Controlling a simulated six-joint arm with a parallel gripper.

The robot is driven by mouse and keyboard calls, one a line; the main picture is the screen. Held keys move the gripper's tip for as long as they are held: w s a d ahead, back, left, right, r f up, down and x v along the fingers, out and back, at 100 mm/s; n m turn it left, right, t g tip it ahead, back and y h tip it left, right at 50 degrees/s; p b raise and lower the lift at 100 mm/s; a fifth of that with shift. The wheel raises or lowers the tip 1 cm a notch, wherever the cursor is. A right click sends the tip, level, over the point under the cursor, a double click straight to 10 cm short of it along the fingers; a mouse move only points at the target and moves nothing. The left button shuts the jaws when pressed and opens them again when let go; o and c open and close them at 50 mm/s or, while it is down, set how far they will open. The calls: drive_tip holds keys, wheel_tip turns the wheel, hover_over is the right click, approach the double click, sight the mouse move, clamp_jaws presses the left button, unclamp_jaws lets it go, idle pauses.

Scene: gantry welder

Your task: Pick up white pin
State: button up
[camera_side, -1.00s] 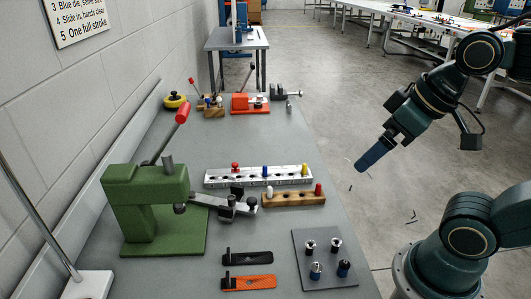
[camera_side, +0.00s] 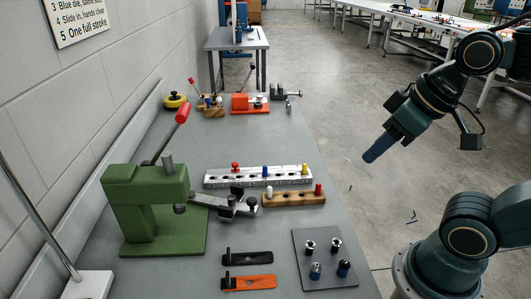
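A white pin (camera_side: 269,192) stands upright at the left end of a wooden block (camera_side: 294,200), which has a red pin (camera_side: 318,189) at its right end. The block lies on the grey bench, in front of a silver rail. My gripper (camera_side: 370,157) hangs in the air to the right of and above the bench, well apart from the white pin. Its blue fingers overlap in this view, so I cannot tell whether they are open or shut. No object shows at its tip.
The silver rail (camera_side: 250,177) carries red, blue and yellow pins. A green press (camera_side: 150,205) stands at left. A grey plate (camera_side: 325,275) with several small dies and black and orange strips lie in front. An orange fixture (camera_side: 250,103) stands farther back.

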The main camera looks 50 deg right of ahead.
drive_tip(key=shift+w, duration=0.1)
drive_tip(key=n+g, duration=0.6)
drive_tip(key=n, duration=1.2)
hover_over(270, 187)
drive_tip(key=shift+w+f, duration=0.2)
drive_tip(key=shift+f, duration=8.9)
drive_tip(key=shift+s+f, duration=0.1)
drive_tip(key=shift+f, duration=2.45)
